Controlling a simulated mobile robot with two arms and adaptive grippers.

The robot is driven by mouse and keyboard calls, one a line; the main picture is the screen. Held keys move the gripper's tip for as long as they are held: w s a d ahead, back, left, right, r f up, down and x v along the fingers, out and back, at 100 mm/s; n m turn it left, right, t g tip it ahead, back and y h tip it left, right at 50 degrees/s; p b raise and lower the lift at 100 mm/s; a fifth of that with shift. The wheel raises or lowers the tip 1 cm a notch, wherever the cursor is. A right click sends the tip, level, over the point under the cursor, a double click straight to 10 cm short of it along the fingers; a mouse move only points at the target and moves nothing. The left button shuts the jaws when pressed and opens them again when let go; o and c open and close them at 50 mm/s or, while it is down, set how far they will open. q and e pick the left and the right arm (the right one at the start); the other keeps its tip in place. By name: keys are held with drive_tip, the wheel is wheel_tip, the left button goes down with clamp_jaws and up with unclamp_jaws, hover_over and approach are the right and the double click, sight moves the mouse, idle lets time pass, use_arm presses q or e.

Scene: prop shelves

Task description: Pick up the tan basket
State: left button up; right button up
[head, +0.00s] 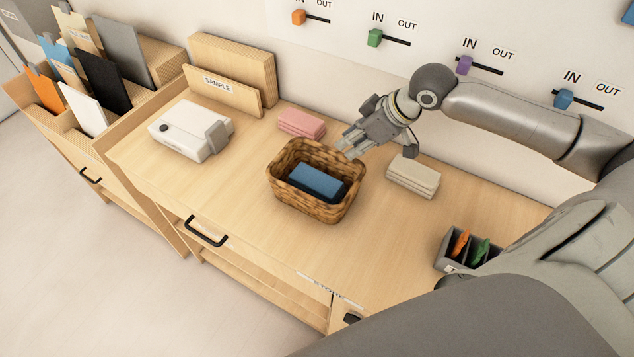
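The tan basket (290,199) is woven and stands upright on the wooden counter, near the middle of the head view. A folded blue cloth (317,181) lies inside it. My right gripper (350,146) reaches in from the right, with its fingertips at the basket's back right rim. They overlap the rim in the picture; I cannot tell whether they touch it. Its finger gap is too small to make out. My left gripper is not in view.
A folded pink cloth (301,124) lies behind the basket and a beige stack (413,177) to its right. A white device (187,133) stands left. A grey divided tray (454,264) sits at the right front. The counter (255,235) is clear before the basket.

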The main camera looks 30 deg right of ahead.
sight(330, 161)
drive_tip(key=shift+w+d+f+b, duration=0.2)
drive_tip(key=shift+w+f, duration=0.15)
drive_tip(key=shift+f, duration=0.2)
drive_tip(key=shift+w+d+f+b, duration=0.2)
drive_tip(key=shift+w+f, duration=0.1)
drive_tip(key=shift+f, duration=0.2)
drive_tip(key=shift+w+f, duration=0.25)
drive_tip(key=shift+f, duration=0.05)
drive_tip(key=shift+w+a+f, duration=0.15)
drive_tip(key=shift+a+f, duration=0.05)
drive_tip(key=shift+f, duration=0.1)
drive_tip(key=x, duration=0.3)
drive_tip(key=shift+a+p, duration=0.2)
drive_tip(key=shift+p, duration=0.2)
drive_tip(key=shift+w+f, duration=0.15)
drive_tip(key=shift+f, duration=0.3)
drive_tip(key=x, duration=0.2)
drive_tip(key=p+x, duration=0.1)
drive_tip(key=shift+a+f, duration=0.25)
drive_tip(key=shift+f, duration=0.2)
drive_tip(key=shift+w+f, duration=0.25)
drive_tip(key=shift+f, duration=0.25)
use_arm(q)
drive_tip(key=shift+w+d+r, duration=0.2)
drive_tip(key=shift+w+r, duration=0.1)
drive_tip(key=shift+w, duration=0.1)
use_arm(e)
drive_tip(key=shift+s, duration=0.1)
clamp_jaws()
